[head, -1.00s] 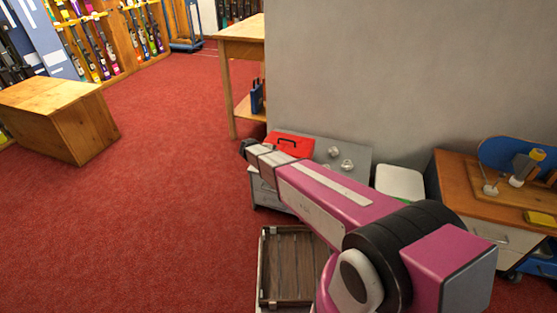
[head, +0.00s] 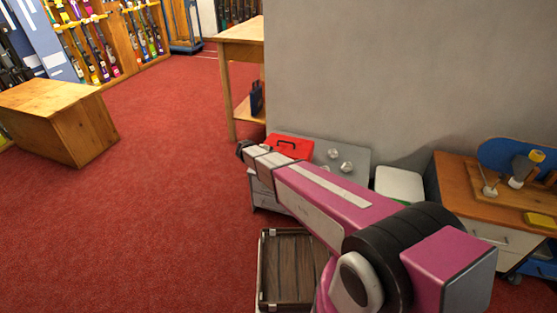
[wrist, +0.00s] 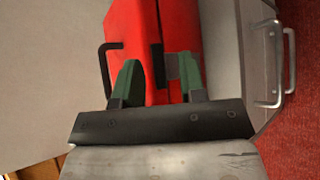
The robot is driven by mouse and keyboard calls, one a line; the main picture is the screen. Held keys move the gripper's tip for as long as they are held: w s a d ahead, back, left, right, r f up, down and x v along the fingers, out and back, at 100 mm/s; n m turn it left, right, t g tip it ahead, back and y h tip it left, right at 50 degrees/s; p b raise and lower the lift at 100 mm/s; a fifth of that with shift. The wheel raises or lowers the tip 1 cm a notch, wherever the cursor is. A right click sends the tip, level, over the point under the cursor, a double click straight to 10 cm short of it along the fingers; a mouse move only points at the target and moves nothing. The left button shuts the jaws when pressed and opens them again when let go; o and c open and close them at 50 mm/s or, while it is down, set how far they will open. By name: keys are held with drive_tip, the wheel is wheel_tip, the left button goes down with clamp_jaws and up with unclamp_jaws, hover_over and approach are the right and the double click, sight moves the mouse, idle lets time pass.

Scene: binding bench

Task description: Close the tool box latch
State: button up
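The red tool box (head: 290,146) with a black handle sits on the grey cabinet in the head view. It also shows in the wrist view (wrist: 130,30), with its handle (wrist: 103,65) at the left. A dark latch piece (wrist: 171,66) shows on its side between my fingers. My gripper (wrist: 158,72) has two green fingers spread apart at the box, one on each side of the dark piece. I cannot tell whether either finger touches it. In the head view my arm's end is left of the box and the fingers are hidden.
A wall rises behind. Red carpet (head: 170,200) is clear at left.

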drive_tip(key=v, duration=0.9)
drive_tip(key=shift+a, duration=0.15)
drive_tip(key=shift+r, duration=0.15)
